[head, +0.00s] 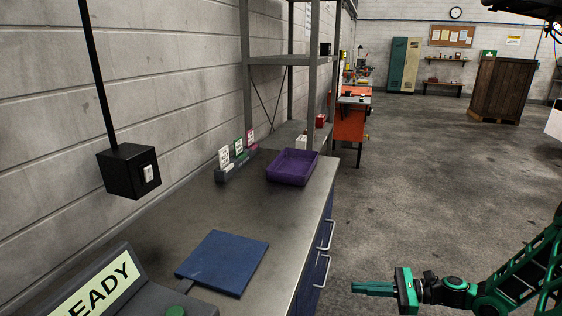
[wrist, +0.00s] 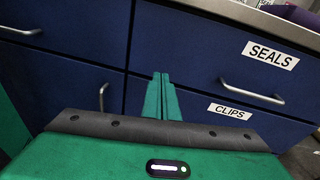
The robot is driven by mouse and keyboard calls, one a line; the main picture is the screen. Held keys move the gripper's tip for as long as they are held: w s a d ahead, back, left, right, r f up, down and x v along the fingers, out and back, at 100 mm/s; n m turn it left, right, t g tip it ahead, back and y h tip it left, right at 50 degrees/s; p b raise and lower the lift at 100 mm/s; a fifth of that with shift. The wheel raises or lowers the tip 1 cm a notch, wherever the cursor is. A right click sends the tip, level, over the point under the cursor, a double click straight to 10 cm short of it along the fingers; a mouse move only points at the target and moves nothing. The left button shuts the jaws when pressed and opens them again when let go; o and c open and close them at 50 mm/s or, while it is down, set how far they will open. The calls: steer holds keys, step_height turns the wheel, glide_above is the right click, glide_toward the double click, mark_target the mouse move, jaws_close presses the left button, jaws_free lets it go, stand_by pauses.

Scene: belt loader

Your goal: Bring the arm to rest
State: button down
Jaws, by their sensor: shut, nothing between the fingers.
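My gripper (head: 354,288) is green and reaches in from the lower right in the head view, pointing left. It is shut and empty, beside the front of the workbench (head: 196,214) and below its top. In the wrist view my gripper (wrist: 160,76) shows its two green fingers together, in front of blue drawers. One drawer (wrist: 200,68) carries the label SEALS (wrist: 270,55) and another the label CLIPS (wrist: 230,111). I cannot tell from the pictures how far the fingertips are from the drawer fronts.
On the bench lie a blue mat (head: 225,262), a purple tray (head: 292,167) and a card holder (head: 237,163). A READY sign (head: 100,290) stands at the near left. Drawer handles (head: 321,270) stick out from the bench front. Open floor (head: 430,190) lies to the right.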

steer(key=s+d+r+n+g+h, duration=0.1)
steer(key=s+d+r+n+h, duration=0.3)
steer(key=s+r, duration=0.3)
steer(key=s+d+r+n+g+h, duration=0.2)
steer(key=s+d+r+n+h, duration=0.3)
steer(key=s+r, duration=0.3)
steer(key=s+d+r+n+g+h, duration=0.1)
steer(key=s+d+r+n+h, duration=0.3)
steer(key=s+r, duration=0.4)
steer(key=s+d+h, duration=0.1)
steer(key=s+h, duration=0.1)
steer(key=s, duration=0.4)
steer(key=shift+s+r+n+g+h, duration=0.25)
steer(key=shift+n+g+h, duration=0.05)
steer(key=shift+n, duration=0.1)
